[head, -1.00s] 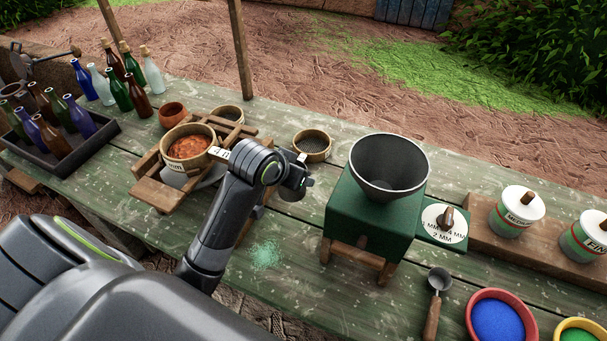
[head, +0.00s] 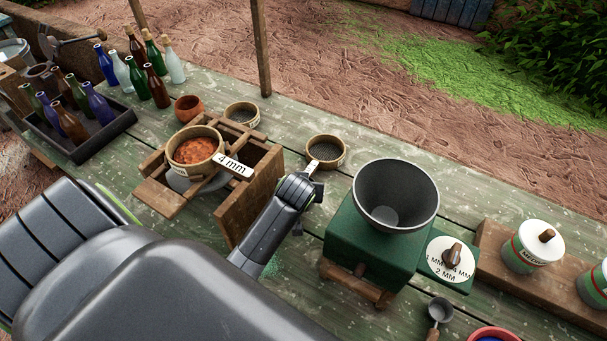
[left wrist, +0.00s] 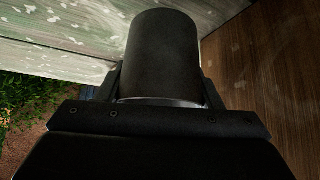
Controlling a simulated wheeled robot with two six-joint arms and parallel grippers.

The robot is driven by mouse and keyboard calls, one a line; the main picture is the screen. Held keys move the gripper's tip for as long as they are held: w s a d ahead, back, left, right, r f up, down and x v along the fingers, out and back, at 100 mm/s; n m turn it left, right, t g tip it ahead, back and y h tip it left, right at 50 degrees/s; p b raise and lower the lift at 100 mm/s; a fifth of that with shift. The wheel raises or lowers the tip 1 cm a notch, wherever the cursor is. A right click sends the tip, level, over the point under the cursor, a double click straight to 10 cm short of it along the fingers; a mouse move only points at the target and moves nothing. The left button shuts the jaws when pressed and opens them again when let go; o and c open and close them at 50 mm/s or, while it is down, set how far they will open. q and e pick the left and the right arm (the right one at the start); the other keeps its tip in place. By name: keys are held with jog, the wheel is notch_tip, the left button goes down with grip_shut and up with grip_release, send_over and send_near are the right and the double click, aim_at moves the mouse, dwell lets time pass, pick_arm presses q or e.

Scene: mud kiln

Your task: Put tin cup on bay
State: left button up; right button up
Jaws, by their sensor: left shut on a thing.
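A dark, smooth cylinder (left wrist: 162,50), which looks like the tin cup, fills the middle of the left wrist view. My left gripper (left wrist: 160,95) is shut on it, one finger on each side. In the head view my left gripper (head: 311,187) is over the table, between the wooden rack and the green grinder; the cup is mostly hidden there. The wooden rack (head: 157,198) has an open compartment and an upright board on its right side; I cannot tell whether it is the bay. A brown wooden surface (left wrist: 270,60) is close on the right in the left wrist view. My right gripper is out of view.
A "4 mm" sieve (head: 195,148) with reddish stuff sits on the rack. A round sieve (head: 326,150) stands behind my gripper. The green grinder (head: 375,245) with its hopper stands to the right. Several bottles (head: 140,70) stand at the left.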

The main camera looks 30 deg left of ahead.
pick_arm(q)
jog(key=shift+f, duration=1.55)
jog(key=shift+f, duration=0.1)
jog(key=o, duration=1)
jog(key=shift+o, duration=0.2)
